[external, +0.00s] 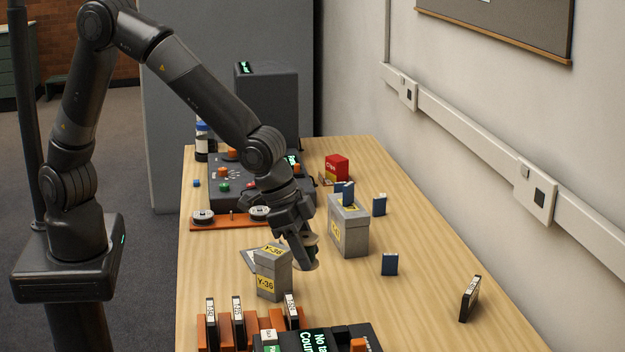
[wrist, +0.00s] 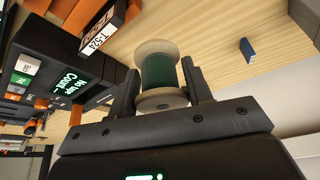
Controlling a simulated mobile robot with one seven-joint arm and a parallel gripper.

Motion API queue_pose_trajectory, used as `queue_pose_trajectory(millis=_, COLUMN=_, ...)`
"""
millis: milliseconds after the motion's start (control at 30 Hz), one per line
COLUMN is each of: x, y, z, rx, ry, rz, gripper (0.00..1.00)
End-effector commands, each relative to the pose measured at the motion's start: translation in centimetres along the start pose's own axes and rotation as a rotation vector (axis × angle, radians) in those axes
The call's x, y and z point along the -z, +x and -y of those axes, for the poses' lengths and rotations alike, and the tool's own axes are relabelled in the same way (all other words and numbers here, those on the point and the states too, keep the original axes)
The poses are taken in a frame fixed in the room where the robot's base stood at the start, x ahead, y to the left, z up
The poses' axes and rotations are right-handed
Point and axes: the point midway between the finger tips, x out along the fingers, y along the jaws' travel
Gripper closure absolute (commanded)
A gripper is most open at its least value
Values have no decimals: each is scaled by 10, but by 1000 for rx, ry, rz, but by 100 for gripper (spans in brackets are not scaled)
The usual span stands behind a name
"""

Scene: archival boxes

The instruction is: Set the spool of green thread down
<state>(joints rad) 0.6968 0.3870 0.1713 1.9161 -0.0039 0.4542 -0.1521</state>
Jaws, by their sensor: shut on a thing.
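The spool of green thread (wrist: 158,72) has pale round flanges and dark green thread. It sits between the two fingers of my gripper (wrist: 160,84), which is shut on it. In the external view my gripper (external: 298,240) points down over the table, between two grey archival boxes. The spool (external: 311,241) shows there as a pale flange, partly hidden by the fingers. I cannot tell whether its lower end touches the table.
A grey box labelled Y-36 (external: 272,276) stands just left of my gripper. A taller grey box (external: 349,232) stands close on its right. Blue cartridges (external: 390,264) stand further right on the wooden table (external: 420,310). An orange rack (external: 223,332) holds cassettes in front.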

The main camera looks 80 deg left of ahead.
Motion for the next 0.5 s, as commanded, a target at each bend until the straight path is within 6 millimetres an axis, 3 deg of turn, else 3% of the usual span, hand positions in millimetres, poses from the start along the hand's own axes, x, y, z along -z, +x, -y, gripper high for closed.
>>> queue_pose_trajectory(millis=500, x=17, y=72, z=88, rx=2, ry=-5, rz=2, gripper=76)
